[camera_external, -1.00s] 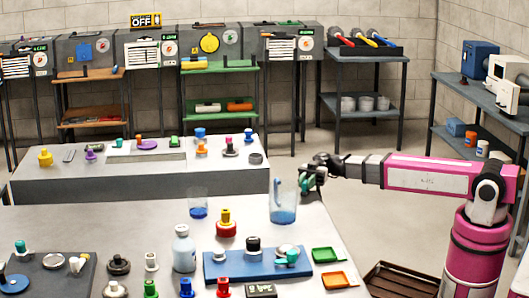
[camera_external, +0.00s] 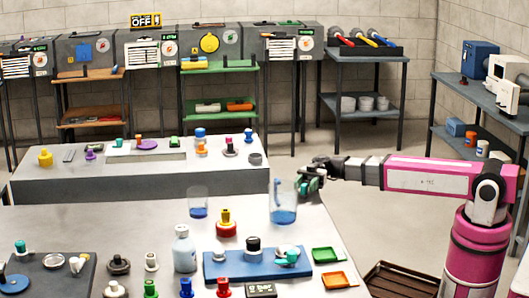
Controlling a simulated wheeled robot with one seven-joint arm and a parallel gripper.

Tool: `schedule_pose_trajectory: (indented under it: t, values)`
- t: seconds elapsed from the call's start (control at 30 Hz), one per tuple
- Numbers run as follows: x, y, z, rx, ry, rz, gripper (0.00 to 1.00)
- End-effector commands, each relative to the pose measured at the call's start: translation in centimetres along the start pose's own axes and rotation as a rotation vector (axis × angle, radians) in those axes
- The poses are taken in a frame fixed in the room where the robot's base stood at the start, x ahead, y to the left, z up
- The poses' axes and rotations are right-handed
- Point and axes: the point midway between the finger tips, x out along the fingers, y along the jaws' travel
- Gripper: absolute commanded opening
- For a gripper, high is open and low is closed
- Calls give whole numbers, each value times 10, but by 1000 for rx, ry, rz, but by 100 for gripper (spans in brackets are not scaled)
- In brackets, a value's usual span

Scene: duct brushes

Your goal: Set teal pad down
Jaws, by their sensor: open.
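My gripper (camera_external: 308,181) is at the right edge of the near grey table (camera_external: 130,218), just right of the clear beaker with blue liquid (camera_external: 284,214). Its fingers are open. A small teal-green piece (camera_external: 303,187) shows at the fingertips, partly hidden by the dark gripper. I cannot tell whether it touches the fingers or what it rests on. Another teal part (camera_external: 289,256) is on the blue tray (camera_external: 225,269).
The tall beaker stands close to my gripper. A green dish (camera_external: 325,255) and an orange dish (camera_external: 335,280) lie at the table's right side. A white bottle (camera_external: 185,252) and a red-yellow piece (camera_external: 226,226) stand further left. The far bench (camera_external: 110,188) holds several small parts.

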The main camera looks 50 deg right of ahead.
Motion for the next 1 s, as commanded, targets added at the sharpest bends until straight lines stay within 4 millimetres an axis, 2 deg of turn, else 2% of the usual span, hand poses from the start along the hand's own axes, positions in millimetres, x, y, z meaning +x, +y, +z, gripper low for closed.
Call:
schedule_pose_trajectory:
  t: [0.6,0.87,1.0]
  values:
    - [-91,4,2,0,-1,1,46]
    - [-104,2,7,33,-23,6,46]
    - [-101,-5,37,205,-138,41,46]
